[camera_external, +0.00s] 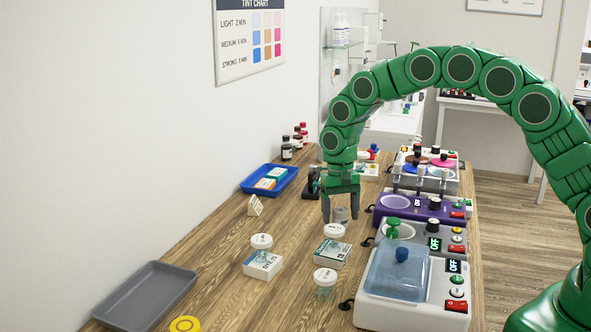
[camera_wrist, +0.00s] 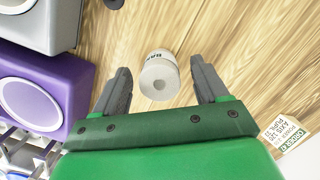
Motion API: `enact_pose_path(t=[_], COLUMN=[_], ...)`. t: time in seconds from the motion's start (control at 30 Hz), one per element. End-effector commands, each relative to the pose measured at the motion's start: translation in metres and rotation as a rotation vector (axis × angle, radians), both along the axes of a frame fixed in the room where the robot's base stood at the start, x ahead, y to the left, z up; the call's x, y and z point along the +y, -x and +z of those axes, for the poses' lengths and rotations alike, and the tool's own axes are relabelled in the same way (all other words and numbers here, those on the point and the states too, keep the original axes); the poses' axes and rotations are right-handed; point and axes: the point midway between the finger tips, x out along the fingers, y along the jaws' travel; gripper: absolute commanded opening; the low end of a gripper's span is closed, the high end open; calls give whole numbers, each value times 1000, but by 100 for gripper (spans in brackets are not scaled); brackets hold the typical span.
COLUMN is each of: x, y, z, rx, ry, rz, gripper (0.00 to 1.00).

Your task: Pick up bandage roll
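The bandage roll (camera_wrist: 159,80) is a small off-white cylinder with a dark hole in its end and dark lettering on its side. In the wrist view it shows between my two fingers, with a gap on each side. In the external view the roll (camera_external: 341,216) stands on the wooden table, partly behind my fingers. My gripper (camera_external: 340,207) points down above it, and its grey fingers are spread. In the wrist view the gripper (camera_wrist: 159,68) is open and empty. How high the fingertips are above the table is hard to tell.
A purple-based device (camera_external: 420,208) stands close on the right, with other lab devices along that edge. White-lidded jars and boxes (camera_external: 333,252) stand nearer the camera. A blue tray (camera_external: 270,180) and a small tent card (camera_external: 255,206) are left. A grey tray (camera_external: 150,295) lies front left.

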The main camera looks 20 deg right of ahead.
Motion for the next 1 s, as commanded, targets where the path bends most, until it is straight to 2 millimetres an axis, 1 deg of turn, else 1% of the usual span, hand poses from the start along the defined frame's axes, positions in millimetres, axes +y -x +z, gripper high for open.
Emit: enact_pose_path(t=[0.03, 0.37, 0.57, 0.7, 0.77, 0.97, 1.0], x=[0, 0, 0, 0, 0, -1, -1], y=[0, 0, 0, 0, 0, -1, 1], z=[0, 0, 0, 4, 8, 31, 35], rx=[0, 0, 0, 0, -1, -3, -2], ry=[0, 0, 0, 0, -1, -2, -2], rz=[0, 0, 0, 0, -1, -2, -1], gripper=[66, 15, 14, 14, 14, 14, 14])
